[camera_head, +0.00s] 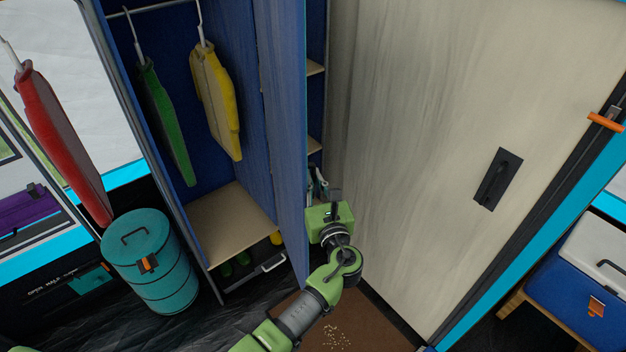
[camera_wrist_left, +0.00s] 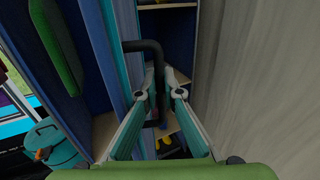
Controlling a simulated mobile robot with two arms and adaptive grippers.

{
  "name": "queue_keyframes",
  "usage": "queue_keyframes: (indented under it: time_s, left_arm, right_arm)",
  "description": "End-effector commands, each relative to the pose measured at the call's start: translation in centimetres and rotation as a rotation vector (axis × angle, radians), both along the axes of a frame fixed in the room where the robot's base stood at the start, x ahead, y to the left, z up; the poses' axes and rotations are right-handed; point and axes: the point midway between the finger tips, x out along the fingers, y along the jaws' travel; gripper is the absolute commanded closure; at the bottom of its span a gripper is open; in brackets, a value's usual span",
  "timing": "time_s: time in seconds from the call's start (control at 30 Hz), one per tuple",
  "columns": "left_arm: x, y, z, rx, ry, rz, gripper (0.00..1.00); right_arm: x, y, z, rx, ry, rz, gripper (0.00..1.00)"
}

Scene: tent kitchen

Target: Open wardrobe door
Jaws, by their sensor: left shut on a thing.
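The blue wardrobe (camera_head: 118,72) stands open at the left and centre of the head view, with a hanging bay and a narrow bay of shelves. A blue door panel (camera_head: 291,130) stands out toward me between the two bays, seen nearly edge-on. My left gripper (camera_head: 318,185) is at the right face of this panel. In the left wrist view, my left gripper (camera_wrist_left: 164,92) is shut on a black bar handle (camera_wrist_left: 147,46), with its fingers on either side of it. The door's hinge line is not clear. My right gripper is not in view.
Green (camera_head: 165,120) and yellow (camera_head: 214,95) garments hang inside above a wooden shelf (camera_head: 230,222). A red garment (camera_head: 60,135) hangs at the left. A teal canister (camera_head: 148,262) stands on the floor by the wardrobe. A pale panel (camera_head: 430,130) with a dark handle (camera_head: 497,178) is close on the right.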

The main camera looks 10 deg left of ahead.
Motion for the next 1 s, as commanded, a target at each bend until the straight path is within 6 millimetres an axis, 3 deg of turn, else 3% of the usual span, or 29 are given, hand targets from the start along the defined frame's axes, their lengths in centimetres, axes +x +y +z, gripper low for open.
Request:
queue_keyframes:
  time_s: [0.03,0.27,0.3,0.33,1.0]
  left_arm:
    - [0.66,-1.49,0.98,-0.001,-0.016,-0.047,1.00]
    - [0.66,-1.48,1.06,-0.001,-0.018,-0.047,1.00]
    - [0.66,-1.48,1.07,-0.001,-0.018,-0.047,0.88]
    - [0.67,-1.50,1.09,-0.001,-0.018,-0.048,0.86]
    - [0.68,-0.86,1.11,0.006,-0.020,-0.039,0.86]
  right_arm:
    - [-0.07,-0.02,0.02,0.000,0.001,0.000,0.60]
    - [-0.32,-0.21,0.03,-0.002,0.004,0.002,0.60]
    - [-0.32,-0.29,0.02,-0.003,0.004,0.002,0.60]
    - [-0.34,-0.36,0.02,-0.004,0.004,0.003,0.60]
    - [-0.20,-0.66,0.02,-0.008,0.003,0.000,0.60]
